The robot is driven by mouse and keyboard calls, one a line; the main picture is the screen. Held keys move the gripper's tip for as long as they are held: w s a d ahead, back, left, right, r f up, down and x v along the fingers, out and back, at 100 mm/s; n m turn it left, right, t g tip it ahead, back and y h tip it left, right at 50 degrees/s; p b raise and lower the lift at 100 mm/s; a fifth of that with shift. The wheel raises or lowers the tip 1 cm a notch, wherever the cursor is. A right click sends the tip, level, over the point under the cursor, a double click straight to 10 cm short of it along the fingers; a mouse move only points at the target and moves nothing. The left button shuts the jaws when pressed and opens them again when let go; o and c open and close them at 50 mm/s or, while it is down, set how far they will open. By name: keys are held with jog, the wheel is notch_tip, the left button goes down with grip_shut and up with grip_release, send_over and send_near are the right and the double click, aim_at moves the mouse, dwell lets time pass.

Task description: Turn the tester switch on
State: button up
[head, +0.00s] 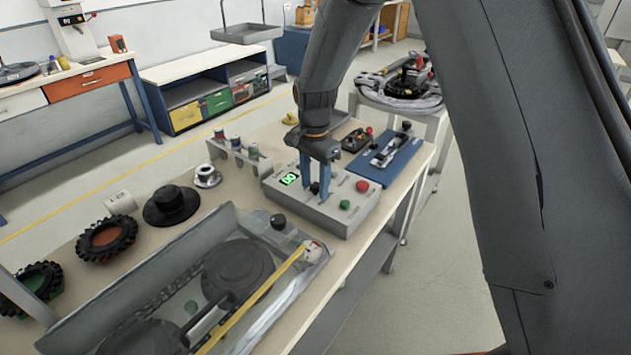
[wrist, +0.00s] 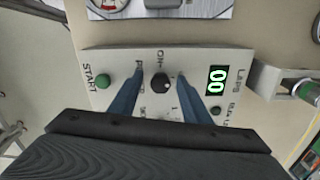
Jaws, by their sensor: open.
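The tester is a grey box (head: 335,220) on the workbench, with a lit green display (head: 289,179). In the wrist view the display (wrist: 217,80) reads 00. A round black knob (wrist: 160,83) with a white mark sits on its top, beside lettering that looks like ON. My gripper (head: 315,190) points down over the box. In the wrist view my gripper (wrist: 160,78) is open, one blue finger on each side of the knob. I cannot tell whether the fingers touch it. A green START button (wrist: 103,81) lies left of the fingers; a red button (head: 362,186) shows in the head view.
A long grey tray (head: 190,238) with dark discs stands close to the left of the box. A blue plate (head: 385,160) with a fixture lies to the right. A rack with small bottles (head: 236,150) stands behind. Tyres (head: 106,238) line the bench's left side.

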jog(key=c, duration=1)
jog(key=shift+d, duration=0.15)
jog(key=shift+c, duration=0.2)
